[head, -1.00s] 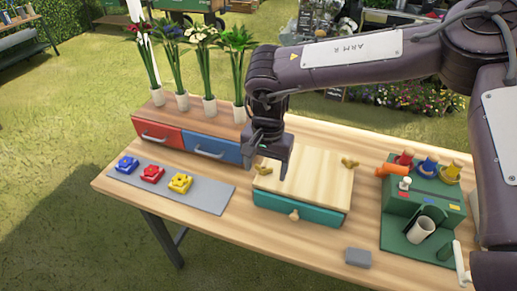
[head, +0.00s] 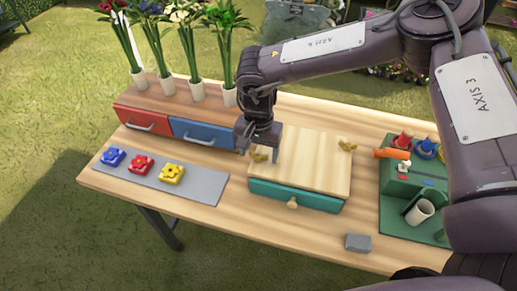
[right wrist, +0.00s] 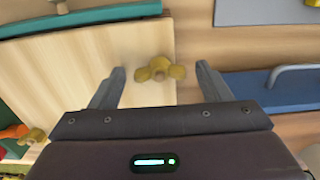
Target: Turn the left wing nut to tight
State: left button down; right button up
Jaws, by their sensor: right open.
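The left wing nut (head: 261,155) is brass-coloured and sits on the far left part of the pale wooden lid (head: 306,166) of a box with a teal drawer front. A second wing nut (head: 346,146) sits at the lid's far right. My right gripper (head: 259,153) is open at the left wing nut and partly hides it in the head view. In the right wrist view the left wing nut (right wrist: 160,70) lies between the spread fingers (right wrist: 160,76), with a gap on each side. I cannot tell the exact fingertip height. My left gripper is not in view.
Red (head: 146,126) and blue (head: 203,138) drawers stand left of the box, with several flowers in white vases behind. A grey mat (head: 203,186) holds blue, red and yellow pieces. A green stand (head: 396,180) is at right. A grey block (head: 358,243) lies in front.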

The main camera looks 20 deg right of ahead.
jog(key=c, duration=1)
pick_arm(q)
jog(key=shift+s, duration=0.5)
